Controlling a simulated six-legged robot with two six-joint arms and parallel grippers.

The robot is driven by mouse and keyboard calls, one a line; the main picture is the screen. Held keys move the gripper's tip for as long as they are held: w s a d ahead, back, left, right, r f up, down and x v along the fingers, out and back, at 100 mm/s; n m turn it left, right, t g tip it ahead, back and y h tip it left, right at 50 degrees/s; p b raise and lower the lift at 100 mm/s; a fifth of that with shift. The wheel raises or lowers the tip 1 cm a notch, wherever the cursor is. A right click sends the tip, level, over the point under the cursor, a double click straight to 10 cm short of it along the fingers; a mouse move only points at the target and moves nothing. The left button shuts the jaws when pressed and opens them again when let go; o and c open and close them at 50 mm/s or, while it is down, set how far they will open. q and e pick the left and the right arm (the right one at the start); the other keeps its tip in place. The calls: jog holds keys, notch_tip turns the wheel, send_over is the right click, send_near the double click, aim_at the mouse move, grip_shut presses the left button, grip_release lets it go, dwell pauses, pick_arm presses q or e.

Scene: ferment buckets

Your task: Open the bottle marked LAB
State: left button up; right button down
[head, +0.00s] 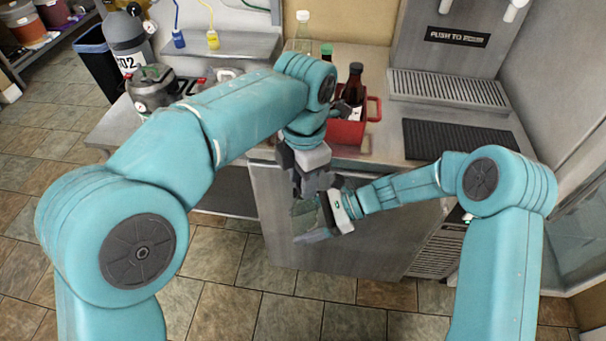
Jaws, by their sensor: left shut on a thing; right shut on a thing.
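A greenish see-through bottle (306,216) is held in front of the counter's front panel, clear of the floor. My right gripper (328,212) is shut on its body from the right. My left gripper (311,186) points down and is shut at the bottle's top end. The fingers hide the cap, so I cannot tell whether it is on the neck or loose. No LAB marking is readable on the bottle from here.
A red crate (347,132) on the counter holds a dark brown bottle (354,92); a green-capped bottle (326,52) and a clear bottle (303,32) show behind my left arm. A black ribbed mat (460,138) and a drip grate (448,90) lie right.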

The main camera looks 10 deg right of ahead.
pick_arm(q)
jog(key=shift+s+d+n, duration=0.1)
jog(key=shift+n, duration=0.6)
jog(key=shift+r, duration=0.25)
jog(key=shift+r, duration=0.9)
jog(key=shift+d+r, duration=0.1)
jog(key=shift+r, duration=1.9)
